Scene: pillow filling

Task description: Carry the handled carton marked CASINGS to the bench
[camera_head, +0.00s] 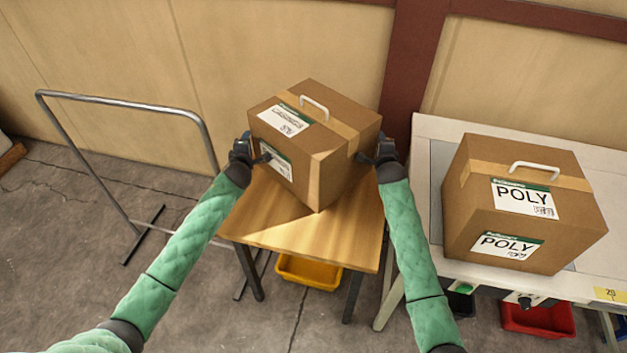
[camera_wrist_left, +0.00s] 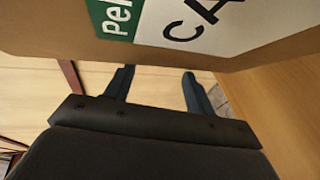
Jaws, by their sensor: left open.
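A brown carton (camera_head: 335,165) with a white top handle (camera_head: 315,105) is at the wooden table (camera_head: 350,238), one corner towards me. Its head-view label is too small to read clearly. The left wrist view shows "CA" on the label (camera_wrist_left: 205,20) of the carton side (camera_wrist_left: 60,30). My left gripper (camera_head: 262,156) is at the carton's left side; its two fingers (camera_wrist_left: 157,75) are apart with nothing between them. My right gripper (camera_head: 370,157) is at the right side; its fingers are too small to read. Whether either gripper touches the carton is unclear.
A white-topped bench (camera_head: 427,190) stands at the right, bearing a handled POLY carton (camera_head: 470,215). A metal rail frame (camera_head: 120,103) stands left. A yellow bin (camera_head: 308,272) is under the wooden table, and a red bin (camera_head: 540,320) under the bench.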

